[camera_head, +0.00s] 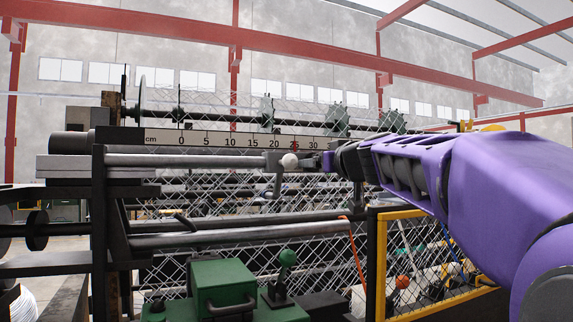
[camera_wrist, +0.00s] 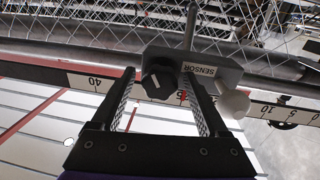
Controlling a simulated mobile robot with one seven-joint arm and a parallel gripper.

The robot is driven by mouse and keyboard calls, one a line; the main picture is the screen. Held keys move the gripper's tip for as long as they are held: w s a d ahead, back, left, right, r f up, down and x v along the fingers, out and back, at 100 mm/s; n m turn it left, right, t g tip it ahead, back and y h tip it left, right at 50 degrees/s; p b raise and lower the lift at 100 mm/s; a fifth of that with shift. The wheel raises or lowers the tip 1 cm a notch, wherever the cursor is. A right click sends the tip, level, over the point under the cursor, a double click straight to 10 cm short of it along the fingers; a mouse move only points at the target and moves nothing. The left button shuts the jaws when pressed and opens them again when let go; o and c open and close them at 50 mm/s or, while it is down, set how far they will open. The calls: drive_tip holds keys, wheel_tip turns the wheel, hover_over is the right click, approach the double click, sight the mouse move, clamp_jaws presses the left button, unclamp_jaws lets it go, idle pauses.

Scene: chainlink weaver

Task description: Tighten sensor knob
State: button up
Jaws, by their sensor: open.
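A white ball (camera_wrist: 233,104) is on the block's side, just outside one finger. In the head view the sensor block (camera_head: 272,160) and white ball (camera_head: 289,161) are on the rail, with my gripper (camera_head: 322,161) just to the right. The knob cannot be made out there.
A centimetre ruler (camera_head: 225,139) runs along the machine behind the sensor block; it also crosses the wrist view (camera_wrist: 85,82). Chain-link mesh (camera_head: 200,210) hangs below. A yellow-framed guard (camera_head: 382,265) and a green box with a lever (camera_head: 225,285) stand in front.

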idle(0.3)
clamp_jaws()
idle(0.3)
